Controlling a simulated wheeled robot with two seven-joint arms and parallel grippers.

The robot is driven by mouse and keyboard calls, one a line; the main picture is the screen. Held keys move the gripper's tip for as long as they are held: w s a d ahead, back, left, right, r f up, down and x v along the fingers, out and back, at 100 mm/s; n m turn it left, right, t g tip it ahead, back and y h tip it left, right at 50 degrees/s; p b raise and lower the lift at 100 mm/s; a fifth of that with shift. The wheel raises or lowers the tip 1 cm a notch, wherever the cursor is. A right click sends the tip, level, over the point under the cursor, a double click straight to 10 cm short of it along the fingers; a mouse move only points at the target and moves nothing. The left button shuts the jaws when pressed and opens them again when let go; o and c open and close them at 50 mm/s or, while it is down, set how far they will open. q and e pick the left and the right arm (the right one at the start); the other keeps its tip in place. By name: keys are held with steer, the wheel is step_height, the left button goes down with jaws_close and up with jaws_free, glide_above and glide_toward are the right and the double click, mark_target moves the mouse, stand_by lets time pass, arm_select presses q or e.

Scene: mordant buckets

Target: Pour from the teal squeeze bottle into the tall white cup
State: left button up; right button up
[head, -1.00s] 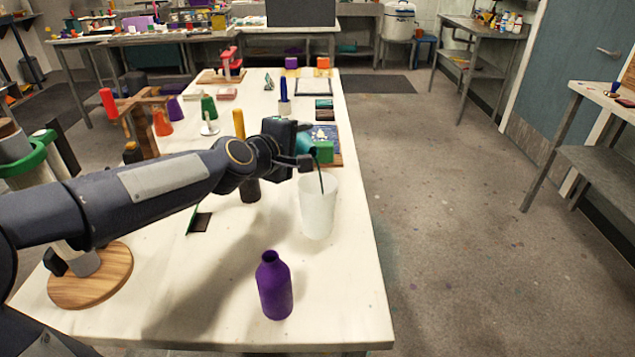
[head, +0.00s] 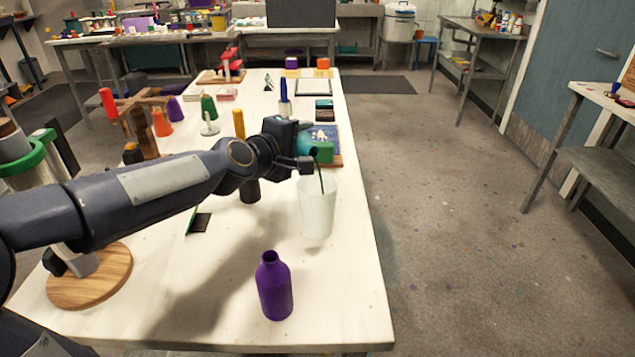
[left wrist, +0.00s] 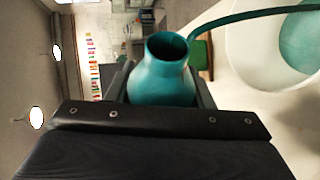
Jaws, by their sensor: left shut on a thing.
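My left gripper (head: 303,146) is shut on the teal squeeze bottle (head: 307,142) and holds it tipped above the tall white cup (head: 318,215). A thin teal stream (head: 321,180) runs from the bottle's mouth into the cup. In the left wrist view the bottle (left wrist: 160,82) sits between the fingers (left wrist: 163,92), its open mouth showing. There the stream (left wrist: 235,18) curves right to the cup (left wrist: 243,58), which has teal liquid (left wrist: 300,45) inside. The cup stands upright on the table, near its right edge. My right gripper does not show.
A purple bottle (head: 273,287) stands in front of the cup. A wooden rack (head: 140,115) and colored cones stand at the left. The front right of the table is clear.

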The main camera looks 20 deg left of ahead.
arm_select(q)
steer(key=shift+r, duration=0.2)
stand_by(1.1)
steer(key=shift+f+m+t+b, duration=0.15)
steer(key=shift+m+t+b, duration=0.15)
steer(key=shift+m+b, duration=0.35)
stand_by(0.9)
